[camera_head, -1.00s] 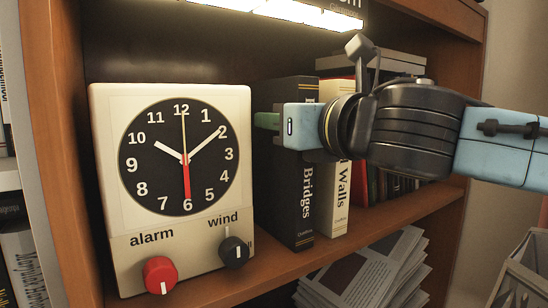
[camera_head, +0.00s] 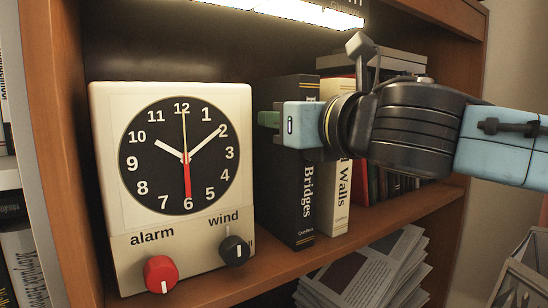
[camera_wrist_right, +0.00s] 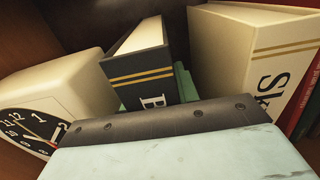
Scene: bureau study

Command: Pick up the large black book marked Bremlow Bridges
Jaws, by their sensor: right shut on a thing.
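The large black book marked Bridges (camera_head: 306,205) stands upright on the shelf, between the cream clock and the cream book marked Walls. In the right wrist view the black book (camera_wrist_right: 143,62) shows its top page edges and two gold bands on its spine. My right gripper (camera_head: 275,119) reaches in from the right and is shut on the black book's upper part. One green finger shows on the book's left side; the other is mostly hidden. In the right wrist view green finger parts show beside the book. My left gripper is not in view.
The cream clock (camera_head: 104,180) with red and black knobs stands close at left. The cream Walls book (camera_head: 336,205) is close at right, with smaller books (camera_head: 385,187) beyond. A lit lamp hangs above. Papers (camera_head: 368,268) lie on the shelf below.

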